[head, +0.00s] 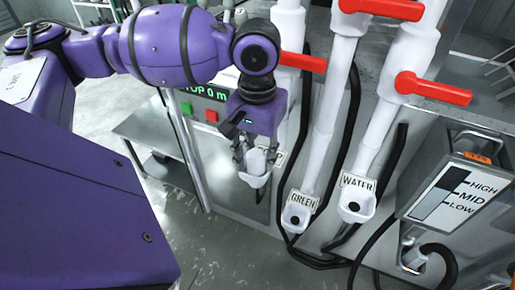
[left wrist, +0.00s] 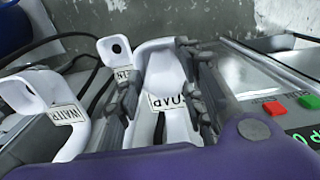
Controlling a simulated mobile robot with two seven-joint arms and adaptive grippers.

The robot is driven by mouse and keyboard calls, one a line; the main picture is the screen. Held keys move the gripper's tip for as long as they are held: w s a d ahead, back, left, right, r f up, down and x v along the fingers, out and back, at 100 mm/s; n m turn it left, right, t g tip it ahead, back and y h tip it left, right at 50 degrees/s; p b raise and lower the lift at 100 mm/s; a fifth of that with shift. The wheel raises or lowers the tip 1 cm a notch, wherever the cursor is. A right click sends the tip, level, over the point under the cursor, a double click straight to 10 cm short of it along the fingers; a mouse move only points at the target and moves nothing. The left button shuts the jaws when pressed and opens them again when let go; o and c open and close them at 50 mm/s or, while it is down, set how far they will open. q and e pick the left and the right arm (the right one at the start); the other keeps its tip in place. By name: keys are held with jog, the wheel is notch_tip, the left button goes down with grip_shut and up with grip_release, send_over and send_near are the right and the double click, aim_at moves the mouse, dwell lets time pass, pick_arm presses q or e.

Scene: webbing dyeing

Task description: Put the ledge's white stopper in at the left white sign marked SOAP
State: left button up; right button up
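My left gripper (head: 256,158) is at the leftmost white outlet, with its fingers apart on either side of it. In the left wrist view this outlet (left wrist: 165,62) shows between the two fingers, with the sign reading SOAP (left wrist: 168,102) on its pipe. The sign (head: 279,157) is partly hidden behind a finger in the head view. A white rounded piece (head: 257,161) shows between the fingers above the outlet's lip. I cannot clearly tell a separate stopper from the outlet. No dark hole shows in the SOAP outlet. My right gripper is not in view.
The GREEN outlet (head: 295,216) and the WATER outlet (head: 356,206) stand to the right, each with a dark hole. Black hoses, white pipes and red valve handles (head: 432,89) crowd that side. A level box (head: 460,192) is at far right. A metal table (head: 150,135) is behind left.

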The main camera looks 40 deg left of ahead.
pick_arm(q)
notch_tip(320, 180, up, 12)
dwell(0.8)
